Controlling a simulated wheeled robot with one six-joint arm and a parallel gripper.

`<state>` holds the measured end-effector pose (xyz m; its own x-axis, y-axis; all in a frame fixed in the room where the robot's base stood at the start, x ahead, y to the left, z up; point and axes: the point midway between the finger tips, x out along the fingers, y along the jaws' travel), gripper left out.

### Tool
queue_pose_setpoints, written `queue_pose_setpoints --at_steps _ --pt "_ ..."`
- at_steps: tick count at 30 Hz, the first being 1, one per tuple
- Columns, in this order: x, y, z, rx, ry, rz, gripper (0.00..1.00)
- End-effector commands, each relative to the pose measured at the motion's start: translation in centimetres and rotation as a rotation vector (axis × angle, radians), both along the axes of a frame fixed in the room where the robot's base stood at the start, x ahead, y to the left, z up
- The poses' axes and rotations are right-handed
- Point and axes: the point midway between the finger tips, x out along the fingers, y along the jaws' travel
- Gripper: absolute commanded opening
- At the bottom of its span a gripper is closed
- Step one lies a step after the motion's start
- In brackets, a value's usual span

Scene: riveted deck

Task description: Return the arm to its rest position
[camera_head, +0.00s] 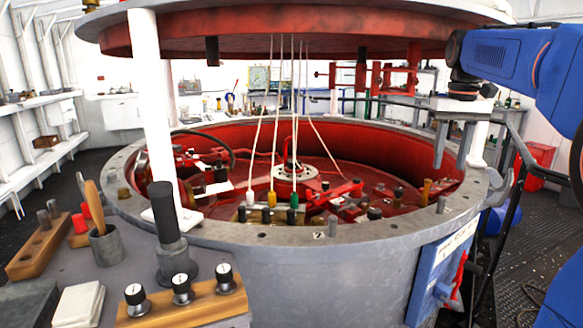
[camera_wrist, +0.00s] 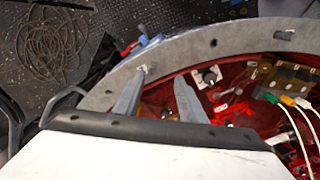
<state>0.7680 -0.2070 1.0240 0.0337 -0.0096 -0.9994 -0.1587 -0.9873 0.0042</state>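My blue arm (camera_head: 515,58) reaches in from the right in the head view. My gripper (camera_head: 450,164) hangs fingers down near the right rim of the round grey tub (camera_head: 330,240). Its two grey fingers are apart with nothing between them. In the wrist view, my gripper (camera_wrist: 164,78) is also open and empty, with the tub's rim (camera_wrist: 185,48) and red interior beyond the fingers. Whether the fingers are above the rim or just inside it is hard to tell.
Ropes (camera_head: 279,130) run from the red lid (camera_head: 290,35) into the tub. A white post (camera_head: 155,115) stands at its left rim. A bench at left holds a black-handled tool (camera_head: 165,225), a wooden knob block (camera_head: 185,300) and a grey cup (camera_head: 106,245). A coiled cable (camera_wrist: 52,45) lies on the floor.

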Motion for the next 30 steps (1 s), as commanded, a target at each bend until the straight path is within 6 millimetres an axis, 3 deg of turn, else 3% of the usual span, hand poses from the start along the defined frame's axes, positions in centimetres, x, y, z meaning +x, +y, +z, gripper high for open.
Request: queue_pose_setpoints --at_steps 3,14,30 --pt "-2.9 2.2 -1.3 -0.009 -0.037 0.019 0.37" --pt "-11.5 7.6 -7.4 -0.028 -0.151 0.068 0.37" --pt "-24.3 12.8 -21.1 -0.031 -0.323 0.141 0.37"
